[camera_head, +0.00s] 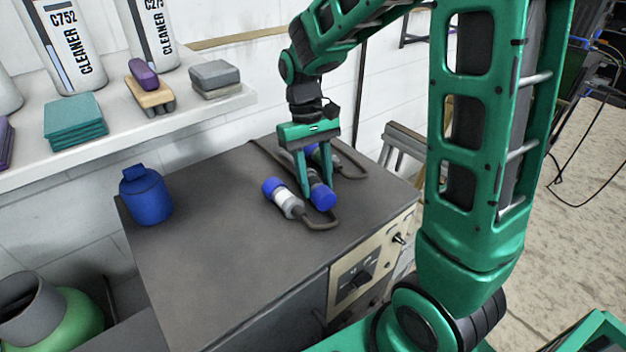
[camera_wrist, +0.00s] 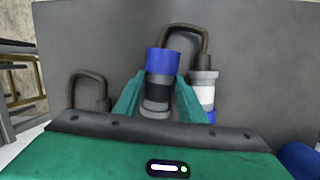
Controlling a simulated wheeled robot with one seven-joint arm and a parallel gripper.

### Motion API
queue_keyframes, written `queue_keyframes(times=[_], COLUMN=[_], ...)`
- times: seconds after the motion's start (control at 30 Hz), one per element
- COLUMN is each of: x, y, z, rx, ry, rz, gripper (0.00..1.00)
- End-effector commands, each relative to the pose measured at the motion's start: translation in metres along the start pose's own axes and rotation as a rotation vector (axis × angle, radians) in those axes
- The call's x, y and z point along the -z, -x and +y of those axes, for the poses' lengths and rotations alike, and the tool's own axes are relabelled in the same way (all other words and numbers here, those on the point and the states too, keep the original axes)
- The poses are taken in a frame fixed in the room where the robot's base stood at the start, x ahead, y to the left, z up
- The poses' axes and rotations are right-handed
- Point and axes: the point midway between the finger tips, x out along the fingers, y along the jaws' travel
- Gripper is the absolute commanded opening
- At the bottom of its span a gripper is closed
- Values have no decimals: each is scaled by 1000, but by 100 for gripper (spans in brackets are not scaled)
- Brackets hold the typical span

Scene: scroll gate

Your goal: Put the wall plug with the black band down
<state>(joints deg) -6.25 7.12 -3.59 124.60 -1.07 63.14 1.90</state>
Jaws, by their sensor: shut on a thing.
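The wall plug with the black band (camera_head: 316,181) has a blue end and a dark body. It lies between the fingers of my gripper (camera_head: 316,187), which is shut on it, low at the dark cabinet top (camera_head: 220,235). The wrist view shows its black band (camera_wrist: 158,93) between the green fingers (camera_wrist: 158,100). I cannot tell whether it touches the surface. A wall plug with a white band (camera_head: 287,200) lies close to its left in the head view; it also shows in the wrist view (camera_wrist: 203,93). Its grey cord bends around by the held plug's blue end.
Another plug (camera_head: 316,151) is partly hidden behind my gripper, with a grey cord (camera_head: 350,160). A blue jar (camera_head: 146,197) stands at the cabinet's left edge. A shelf (camera_head: 190,118) with cleaner bottles and sponges is at the back left. The front left of the top is clear.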

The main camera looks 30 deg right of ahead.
Motion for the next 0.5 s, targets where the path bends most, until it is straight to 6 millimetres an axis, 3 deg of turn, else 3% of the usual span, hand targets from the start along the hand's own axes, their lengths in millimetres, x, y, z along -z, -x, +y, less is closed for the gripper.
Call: queue_keyframes(times=[0.5], x=[2], y=[-7], z=[0], rx=[0], ry=[-1], rz=[0], gripper=[0])
